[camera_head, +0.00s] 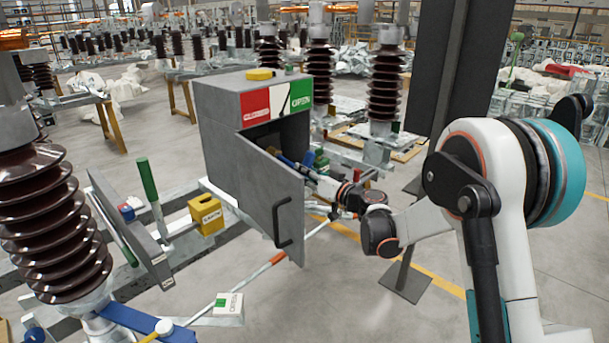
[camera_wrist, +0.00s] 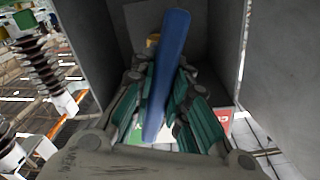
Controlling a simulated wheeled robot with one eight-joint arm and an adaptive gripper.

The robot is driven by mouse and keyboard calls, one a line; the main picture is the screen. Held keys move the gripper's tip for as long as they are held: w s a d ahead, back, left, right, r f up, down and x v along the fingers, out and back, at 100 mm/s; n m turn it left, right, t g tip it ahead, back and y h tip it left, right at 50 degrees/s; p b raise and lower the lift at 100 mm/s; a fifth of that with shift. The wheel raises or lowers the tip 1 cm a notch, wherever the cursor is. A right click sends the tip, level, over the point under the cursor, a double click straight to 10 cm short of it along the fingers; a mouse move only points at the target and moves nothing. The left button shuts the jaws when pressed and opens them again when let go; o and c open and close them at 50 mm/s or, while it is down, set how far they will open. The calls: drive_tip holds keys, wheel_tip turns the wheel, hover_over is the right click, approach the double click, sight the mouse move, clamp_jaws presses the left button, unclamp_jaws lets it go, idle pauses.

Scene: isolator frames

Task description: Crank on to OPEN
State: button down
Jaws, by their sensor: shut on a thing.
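The grey drive cabinet (camera_head: 222,125) stands in the middle of the head view with its door (camera_head: 262,200) swung open. Its top sign has a red CLOSED field (camera_head: 256,107), a white middle and a green OPEN field (camera_head: 301,95). A dark slanted pointer (camera_head: 283,98) lies over the white part, between red and green. My gripper (camera_head: 312,168) reaches into the cabinet opening from the right. In the wrist view its green-padded fingers (camera_wrist: 163,100) are shut on the blue crank handle (camera_wrist: 170,50). The handle stands slightly tilted between them. The crank's inner end is mostly hidden.
The open door with its black handle (camera_head: 279,225) stands left of my arm. A dark post (camera_head: 452,75) rises behind the arm. A green lever (camera_head: 148,182), a yellow block (camera_head: 206,216) and a brown insulator (camera_head: 50,225) are at the left. Cabinet walls close around the gripper.

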drive_tip(key=m, duration=0.2)
drive_tip(key=r+m, duration=0.1)
drive_tip(key=m, duration=0.2)
drive_tip(key=shift+s+a, duration=0.2)
drive_tip(key=shift+r+m, duration=0.2)
drive_tip(key=shift+m, duration=1)
drive_tip(key=shift+r+m, duration=0.15)
drive_tip(key=shift+m, duration=1.05)
drive_tip(key=c, duration=1.2)
unclamp_jaws()
drive_tip(key=shift+c, duration=0.2)
drive_tip(key=shift+w+d, duration=0.1)
drive_tip(key=o, duration=0.6)
drive_tip(key=shift+c, duration=0.2)
